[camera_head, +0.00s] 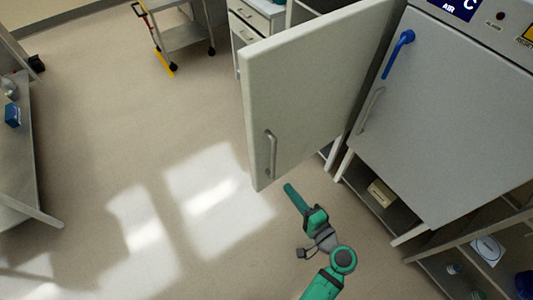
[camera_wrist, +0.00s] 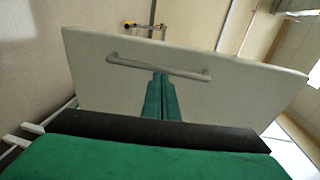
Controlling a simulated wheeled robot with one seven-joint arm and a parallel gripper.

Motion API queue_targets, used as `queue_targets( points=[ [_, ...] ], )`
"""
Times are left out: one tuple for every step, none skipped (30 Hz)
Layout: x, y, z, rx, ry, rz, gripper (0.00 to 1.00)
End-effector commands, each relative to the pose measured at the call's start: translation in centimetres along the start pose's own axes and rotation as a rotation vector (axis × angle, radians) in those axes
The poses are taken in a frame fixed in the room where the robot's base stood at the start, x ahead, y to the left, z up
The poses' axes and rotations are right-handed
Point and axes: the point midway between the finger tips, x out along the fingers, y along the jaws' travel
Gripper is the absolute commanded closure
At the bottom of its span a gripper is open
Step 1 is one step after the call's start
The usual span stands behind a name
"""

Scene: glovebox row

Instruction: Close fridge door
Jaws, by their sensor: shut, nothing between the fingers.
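The fridge door (camera_head: 305,85) stands open in the head view, a pale panel swung out into the room. Its grey bar handle (camera_head: 271,153) is near its free left edge, and its right edge is beside the grey unit. The fridge interior is mostly hidden behind the door. My gripper (camera_head: 289,188) is shut and empty, just below the door's lower edge in the picture. In the wrist view the shut green fingers (camera_wrist: 160,98) point at the door (camera_wrist: 215,95) and overlap the area below its handle (camera_wrist: 158,67). I cannot tell whether they touch it.
A grey unit (camera_head: 450,110) with a blue handle (camera_head: 398,54) stands right of the door, with shelves (camera_head: 385,205) below it. A trolley (camera_head: 185,35) and a drawer cabinet (camera_head: 255,20) are at the back. A bench (camera_head: 20,150) is at far left. The floor between is clear.

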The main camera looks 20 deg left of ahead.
Motion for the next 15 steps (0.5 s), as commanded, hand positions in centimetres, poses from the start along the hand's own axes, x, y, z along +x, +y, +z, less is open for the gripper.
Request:
queue_targets(
  points=[
    [0.2, -1.3, -0.6, 0.003, -0.028, -0.036, 1.0],
    [0.2, -2.0, -0.7, 0.006, -0.044, -0.056, 1.0],
    [0.2, -2.7, -0.8, 0.009, -0.064, -0.077, 1.0],
    [0.2, -3.1, -0.9, 0.011, -0.075, -0.089, 1.0],
    [0.2, -3.5, -0.9, 0.012, -0.086, -0.1, 1.0],
    [0.3, -3.8, -0.9, 0.013, -0.095, -0.11, 1.0],
    [0.3, -4.0, -1.0, 0.013, -0.1, -0.116, 1.0],
    [0.4, -4.2, -0.9, 0.013, -0.104, -0.12, 1.0],
    [0.6, -4.3, -0.9, 0.013, -0.108, -0.123, 1.0],
    [0.8, -4.4, -0.9, 0.013, -0.109, -0.124, 1.0],
    [1.1, -4.4, -0.8, 0.014, -0.11, -0.124, 1.0],
    [1.5, -4.4, -0.7, 0.014, -0.11, -0.123, 1.0],
    [1.9, -4.5, -0.7, 0.013, -0.111, -0.123, 1.0],
    [2.4, -4.5, -0.6, 0.013, -0.11, -0.123, 1.0],
    [3.1, -4.6, -0.5, 0.013, -0.111, -0.123, 1.0]
  ],
)
